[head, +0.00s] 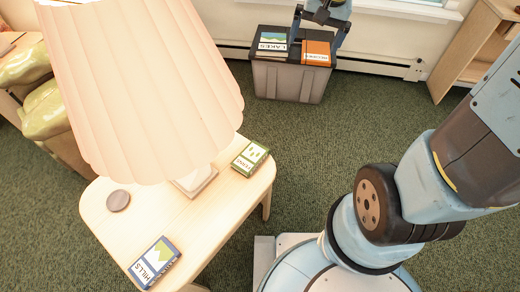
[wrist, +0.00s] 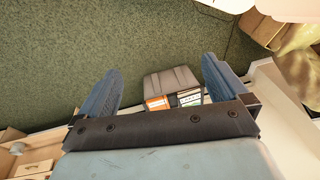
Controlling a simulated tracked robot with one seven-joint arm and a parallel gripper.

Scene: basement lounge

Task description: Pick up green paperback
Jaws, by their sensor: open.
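The green paperback (head: 250,157) has a green border and a pale cover with green marks. It lies flat on the right corner of the pale wooden side table (head: 222,212), beside the lamp base. My gripper (head: 317,46) is open and empty, far from it at the back, over the dark grey box. Its two blue fingers are spread wide in the wrist view (wrist: 160,70). I cannot make out the green paperback in the wrist view.
The grey box (head: 290,82) holds an orange book (head: 316,53) and a LAKES book (head: 273,42). A large lamp (head: 145,85), a HILLS book (head: 155,262) and a dark round disc (head: 118,200) are on the table. Open carpet lies between table and box.

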